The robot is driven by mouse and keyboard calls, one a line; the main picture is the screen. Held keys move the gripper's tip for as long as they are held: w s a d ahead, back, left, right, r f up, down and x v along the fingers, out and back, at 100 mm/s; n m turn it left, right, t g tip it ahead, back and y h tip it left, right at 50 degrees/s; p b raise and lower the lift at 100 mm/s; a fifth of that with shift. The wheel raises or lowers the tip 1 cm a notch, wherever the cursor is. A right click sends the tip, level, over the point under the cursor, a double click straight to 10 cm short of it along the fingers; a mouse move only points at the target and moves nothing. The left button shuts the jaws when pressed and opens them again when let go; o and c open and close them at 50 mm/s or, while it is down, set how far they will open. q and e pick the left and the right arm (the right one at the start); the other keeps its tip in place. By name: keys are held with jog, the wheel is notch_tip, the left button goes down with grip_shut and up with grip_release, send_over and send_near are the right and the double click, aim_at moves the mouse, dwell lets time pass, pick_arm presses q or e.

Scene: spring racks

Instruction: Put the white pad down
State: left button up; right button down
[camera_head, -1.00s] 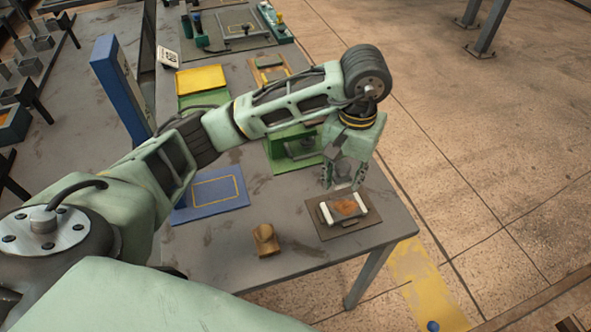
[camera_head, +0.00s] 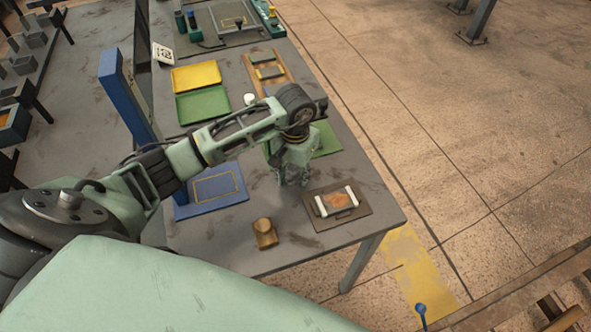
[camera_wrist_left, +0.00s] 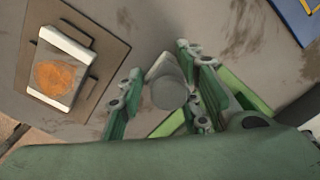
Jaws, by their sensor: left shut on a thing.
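My left gripper (camera_head: 291,180) is above the grey table, left of a brown board. In the left wrist view, the left gripper (camera_wrist_left: 160,72) is shut on a pale thing with a grey round face, which I take to be the white pad (camera_wrist_left: 168,92). The pad is hidden by the fingers in the head view. The brown board (camera_head: 362,211) carries a fixture (camera_head: 337,202) with two white end bars and an orange, rusty middle; it also shows in the wrist view (camera_wrist_left: 62,70). My right gripper is not in view.
A brass-brown block (camera_head: 265,238) stands near the front edge. A blue mat (camera_head: 205,206) with a yellow outline lies left of the gripper. Yellow (camera_head: 195,76) and green (camera_head: 203,104) trays and a small white cylinder (camera_head: 250,99) are farther back. Bare tabletop lies around the block.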

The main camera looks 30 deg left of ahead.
pick_arm(q)
jog(key=shift+f, duration=0.25)
jog(key=shift+f+b, duration=0.15)
jog(key=shift+b, duration=0.15)
jog(key=o, duration=1.3)
